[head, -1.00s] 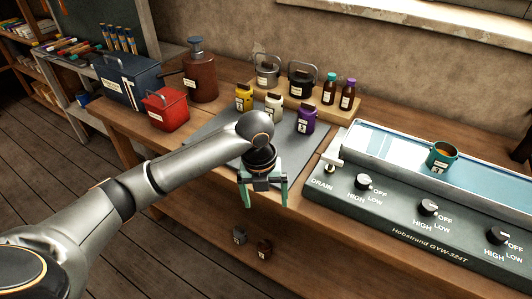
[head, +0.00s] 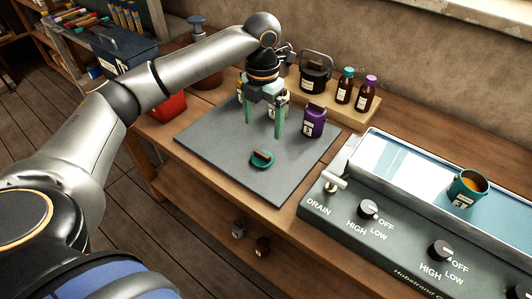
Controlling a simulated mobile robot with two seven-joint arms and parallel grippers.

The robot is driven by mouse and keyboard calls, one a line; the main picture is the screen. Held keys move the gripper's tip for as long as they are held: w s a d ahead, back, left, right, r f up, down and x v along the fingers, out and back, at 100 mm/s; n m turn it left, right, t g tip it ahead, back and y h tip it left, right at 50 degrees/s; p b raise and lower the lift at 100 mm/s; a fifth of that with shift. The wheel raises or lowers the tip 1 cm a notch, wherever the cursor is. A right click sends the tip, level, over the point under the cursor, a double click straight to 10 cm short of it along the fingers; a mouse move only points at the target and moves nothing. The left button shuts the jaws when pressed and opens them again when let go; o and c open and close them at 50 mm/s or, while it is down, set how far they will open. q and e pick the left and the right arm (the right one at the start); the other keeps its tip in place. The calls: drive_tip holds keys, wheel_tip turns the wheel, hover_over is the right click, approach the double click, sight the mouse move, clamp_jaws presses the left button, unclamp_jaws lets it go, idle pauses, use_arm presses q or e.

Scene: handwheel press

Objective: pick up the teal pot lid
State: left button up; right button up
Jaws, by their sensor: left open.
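The teal pot lid (head: 262,159) lies flat on the dark grey mat (head: 215,150), with a brown handle across its top. My left gripper (head: 263,130) points down above the mat, behind the lid in the picture. Its two teal fingers are apart with nothing held between them. The lid is in full view and apart from the fingers. My right gripper does not show.
A purple jar (head: 314,121) stands close right of my left gripper; yellow and white jars are partly hidden behind it. A wooden riser (head: 358,114) holds pots and two brown bottles (head: 345,87). The control unit (head: 400,225) borders the right. The mat's front is clear.

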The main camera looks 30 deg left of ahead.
use_arm(q)
hover_over(262, 153)
wheel_tip(262, 153, down, 4)
drive_tip(key=shift+d+f, duration=0.1)
drive_tip(key=shift+f, duration=2.8)
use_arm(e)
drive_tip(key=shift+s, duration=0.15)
use_arm(q)
drive_tip(key=c, duration=1.4)
drive_tip(key=shift+c, duration=0.2)
drive_tip(key=shift+r, duration=0.1)
